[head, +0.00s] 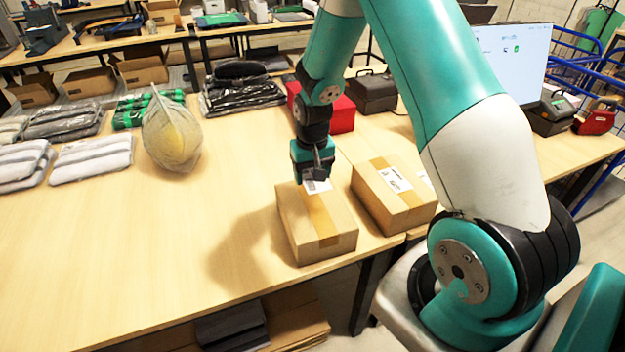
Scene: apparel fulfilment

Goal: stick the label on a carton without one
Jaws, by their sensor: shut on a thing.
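My gripper (316,176) points down over the back end of the left carton (322,222). It is shut on a white label (317,186) with dark print. The label is close to the carton's top; I cannot tell if it touches. The left carton is brown, closed with tan tape, and I see no other label on its visible faces. Part of its far end is hidden by my gripper. The right carton (378,207) is also closed and taped, and has a white label (396,180) on top.
Grey bundles (92,158), a netted yellow-green bag (172,135), dark bagged garments (240,95), a red box (341,115) and a black case (372,92) stand farther back on the table (120,255). The table's left front is clear.

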